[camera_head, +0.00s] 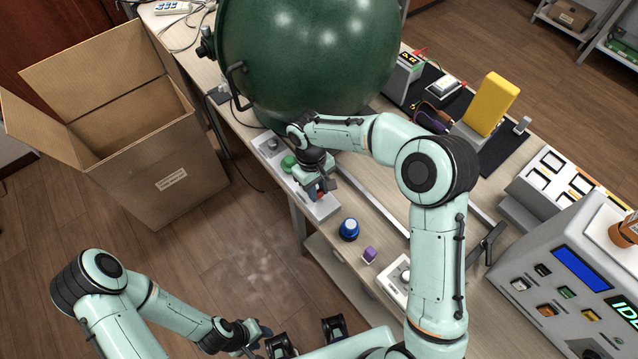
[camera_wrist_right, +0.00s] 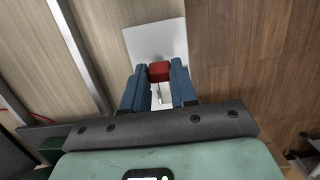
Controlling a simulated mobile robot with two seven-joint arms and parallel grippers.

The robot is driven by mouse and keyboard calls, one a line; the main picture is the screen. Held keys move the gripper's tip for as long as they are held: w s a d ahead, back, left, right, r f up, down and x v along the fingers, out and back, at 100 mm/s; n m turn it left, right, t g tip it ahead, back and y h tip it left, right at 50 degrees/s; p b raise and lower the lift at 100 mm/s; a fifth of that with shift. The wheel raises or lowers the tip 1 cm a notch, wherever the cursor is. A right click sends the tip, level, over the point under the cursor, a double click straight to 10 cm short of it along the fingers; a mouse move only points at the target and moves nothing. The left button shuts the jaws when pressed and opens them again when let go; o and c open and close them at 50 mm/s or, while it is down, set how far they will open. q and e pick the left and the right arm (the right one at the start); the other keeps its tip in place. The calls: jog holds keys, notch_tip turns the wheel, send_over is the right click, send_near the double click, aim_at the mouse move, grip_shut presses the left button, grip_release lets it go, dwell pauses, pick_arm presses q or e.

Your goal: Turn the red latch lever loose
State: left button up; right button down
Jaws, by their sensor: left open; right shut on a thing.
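The red latch lever (camera_wrist_right: 160,70) sits between the two blue fingers of my right gripper (camera_wrist_right: 158,88) in the right wrist view. The fingers are shut on it, one at each side. The lever stands over a pale plate (camera_wrist_right: 155,38). In the head view my right gripper (camera_head: 322,190) reaches down over the same pale plate (camera_head: 322,208) near the bench's front edge, and it hides most of the lever. My left gripper (camera_head: 258,337) is open and empty, low at the bottom of the head view, away from the bench.
A large green sphere (camera_head: 310,60) stands on the bench behind my right gripper. A green knob (camera_head: 288,162), a blue knob (camera_head: 348,231) and a purple block (camera_head: 369,254) are nearby. An open cardboard box (camera_head: 170,180) stands at the left. A yellow block (camera_head: 491,104) is further right.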

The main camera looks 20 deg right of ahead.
jog(key=w+r+g+p, duration=0.1)
jog(key=p, duration=0.1)
jog(key=w+r+g+h+p, duration=0.1)
jog(key=p, duration=0.1)
jog(key=shift+a+g+p, duration=0.3)
jog(key=shift+g+p, duration=0.1)
jog(key=shift+w+f, duration=0.1)
jog(key=shift+w, duration=0.05)
pick_arm(q)
jog(key=w+r+t, duration=0.1)
jog(key=w+r, duration=0.6)
jog(key=r, duration=0.1)
jog(key=shift+w+r, duration=0.2)
jog(key=shift+r, duration=0.05)
pick_arm(e)
jog(key=shift+a+g+h, duration=0.1)
jog(key=shift+g+h, duration=0.2)
jog(key=shift+g, duration=0.5)
jog(key=shift+w, duration=0.15)
jog(key=c, duration=0.9)
grip_release()
notch_tip(320, 180, up, 20)
jog(key=shift+r, duration=0.1)
